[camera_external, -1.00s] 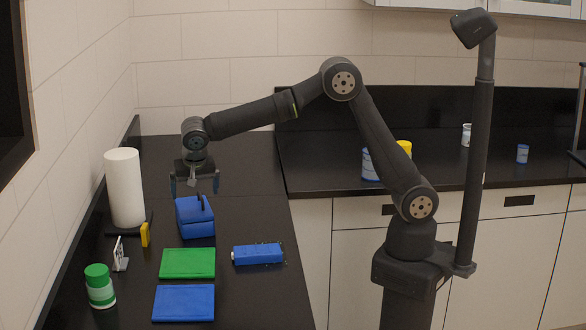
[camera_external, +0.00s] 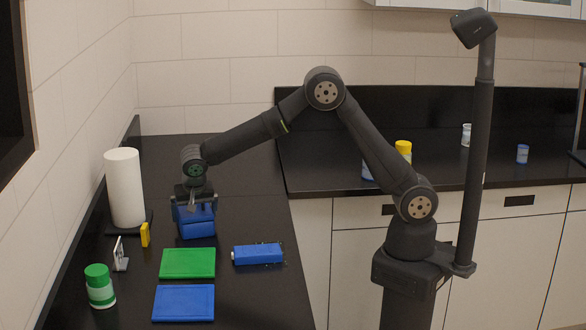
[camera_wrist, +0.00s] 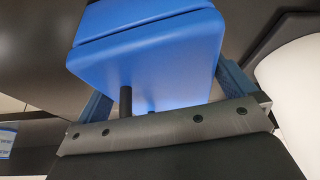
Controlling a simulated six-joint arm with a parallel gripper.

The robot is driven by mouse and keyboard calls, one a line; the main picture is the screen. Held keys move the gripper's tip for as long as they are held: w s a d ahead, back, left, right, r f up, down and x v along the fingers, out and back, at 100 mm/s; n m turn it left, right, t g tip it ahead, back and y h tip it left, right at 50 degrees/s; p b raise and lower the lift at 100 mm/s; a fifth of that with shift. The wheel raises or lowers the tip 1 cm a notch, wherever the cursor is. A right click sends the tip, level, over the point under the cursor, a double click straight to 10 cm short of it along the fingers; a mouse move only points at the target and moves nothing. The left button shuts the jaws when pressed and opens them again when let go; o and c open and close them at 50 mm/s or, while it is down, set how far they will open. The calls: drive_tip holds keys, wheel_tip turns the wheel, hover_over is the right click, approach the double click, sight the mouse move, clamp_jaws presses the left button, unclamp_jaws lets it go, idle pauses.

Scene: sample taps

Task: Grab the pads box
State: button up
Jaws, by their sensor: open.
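The blue lidded box (camera_external: 198,229), which I take to be the pads box, stands upright on the black counter, left of centre in the external view. My gripper (camera_external: 194,208) is right over its top, jaws open. In the wrist view the box (camera_wrist: 150,65) fills the space between my two fingers (camera_wrist: 165,92), one on each side. A gap shows beside the left finger; I cannot tell whether the right one touches. A dark post on the box shows near the gripper's palm. The box's upper part is partly hidden by the gripper in the external view.
A white paper roll (camera_external: 124,190) stands close left, with a small yellow item (camera_external: 145,234) before it. Green (camera_external: 188,263) and blue (camera_external: 184,303) flat pads lie in front. A blue box with a white end (camera_external: 258,254) lies right; a green-capped bottle (camera_external: 99,287) stands front left.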

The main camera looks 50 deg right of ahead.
drive_tip(key=c, duration=0.9)
drive_tip(key=shift+r, duration=0.1)
